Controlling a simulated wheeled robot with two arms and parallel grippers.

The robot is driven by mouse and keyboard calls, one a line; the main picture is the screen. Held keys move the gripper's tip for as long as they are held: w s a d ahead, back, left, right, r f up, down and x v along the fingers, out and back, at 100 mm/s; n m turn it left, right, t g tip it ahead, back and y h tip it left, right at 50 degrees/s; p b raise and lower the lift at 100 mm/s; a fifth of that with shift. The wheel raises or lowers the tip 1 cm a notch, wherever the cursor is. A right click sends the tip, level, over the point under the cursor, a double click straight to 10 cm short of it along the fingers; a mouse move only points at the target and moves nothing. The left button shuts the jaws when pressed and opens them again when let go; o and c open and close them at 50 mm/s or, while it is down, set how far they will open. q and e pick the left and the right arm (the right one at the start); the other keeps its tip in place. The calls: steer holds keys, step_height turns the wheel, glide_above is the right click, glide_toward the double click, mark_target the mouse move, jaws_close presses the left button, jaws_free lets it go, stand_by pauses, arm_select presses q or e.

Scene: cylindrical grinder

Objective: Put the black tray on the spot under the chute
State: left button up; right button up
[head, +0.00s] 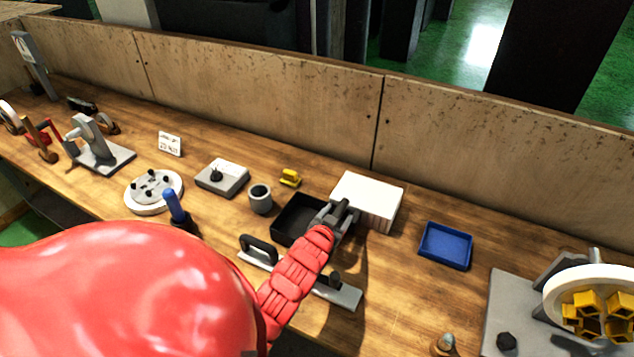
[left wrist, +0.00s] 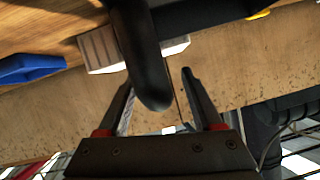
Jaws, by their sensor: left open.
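The black tray (head: 290,222) is a shallow open box on the wooden bench, left of a white block, in the head view. My left gripper (head: 341,210) is at the tray's right side and hides part of that edge. In the left wrist view, the fingers of my left gripper (left wrist: 158,88) are apart. A dark rounded bar (left wrist: 146,60) shows between them; I cannot tell what it belongs to or whether they touch it. A dark strip at the top, probably the black tray (left wrist: 205,17), lies beyond. I cannot make out a chute or its spot. My right gripper is not in view.
The white block (head: 366,200) stands close behind the gripper. A blue tray (head: 445,246) lies to the right. A grey bar with black handles (head: 345,293) lies in front. A grey cup (head: 260,199) stands left. A machine with yellow parts (head: 590,312) is far right.

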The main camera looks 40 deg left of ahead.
arm_select(q)
steer(key=shift+x, duration=0.75)
jaws_close()
stand_by(0.9)
